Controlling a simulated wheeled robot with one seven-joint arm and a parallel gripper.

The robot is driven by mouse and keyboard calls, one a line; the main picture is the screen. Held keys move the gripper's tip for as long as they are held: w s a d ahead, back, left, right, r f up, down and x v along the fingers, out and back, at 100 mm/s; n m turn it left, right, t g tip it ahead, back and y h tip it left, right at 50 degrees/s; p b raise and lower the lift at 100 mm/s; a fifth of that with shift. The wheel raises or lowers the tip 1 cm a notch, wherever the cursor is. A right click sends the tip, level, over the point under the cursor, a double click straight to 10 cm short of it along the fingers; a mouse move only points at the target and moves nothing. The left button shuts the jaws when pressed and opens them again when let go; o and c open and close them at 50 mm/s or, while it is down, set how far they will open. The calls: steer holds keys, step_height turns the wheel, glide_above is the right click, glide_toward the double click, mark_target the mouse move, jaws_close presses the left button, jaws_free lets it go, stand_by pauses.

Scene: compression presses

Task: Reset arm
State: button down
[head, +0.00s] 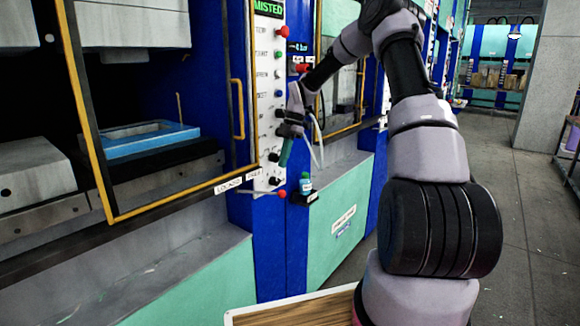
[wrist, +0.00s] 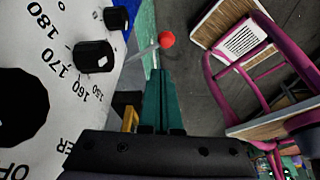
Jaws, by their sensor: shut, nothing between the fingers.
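My gripper (head: 285,152) hangs in front of the white control panel (head: 268,100) of the blue press in the head view. Its green fingers point down and are closed together with nothing between them. They also show in the wrist view (wrist: 161,78), pressed side by side. A lever with a red ball (wrist: 167,39) appears just beyond the fingertips there. The same red ball (head: 281,194) is below the fingers in the head view. My arm reaches forward from the right side of the picture and bends down at the wrist.
Black dials (wrist: 94,56) on the panel are close to the fingers' left. A small bottle (head: 306,184) stands on a ledge near the panel. The press's yellow-edged door (head: 90,120) is at left, with a blue frame (head: 145,138) inside. The aisle floor (head: 535,215) at right is clear.

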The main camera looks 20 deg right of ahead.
steer(key=s+r+m+t+h, duration=0.3)
steer(key=s+r+m+t, duration=0.1)
steer(key=s+r+m, duration=1.2)
steer(key=s+r+m+t, duration=0.1)
steer(key=s+r+m, duration=0.1)
steer(key=s+m, duration=0.2)
steer(key=s+d+r+m+t+y, duration=0.1)
steer(key=s+r+m+t, duration=0.1)
steer(key=s, duration=0.6)
steer(key=s+d+r+m+t, duration=0.1)
steer(key=s+r+m+t, duration=0.1)
steer(key=s+r+m, duration=0.2)
steer(key=shift+s+m, duration=0.8)
steer(key=shift+s, duration=0.35)
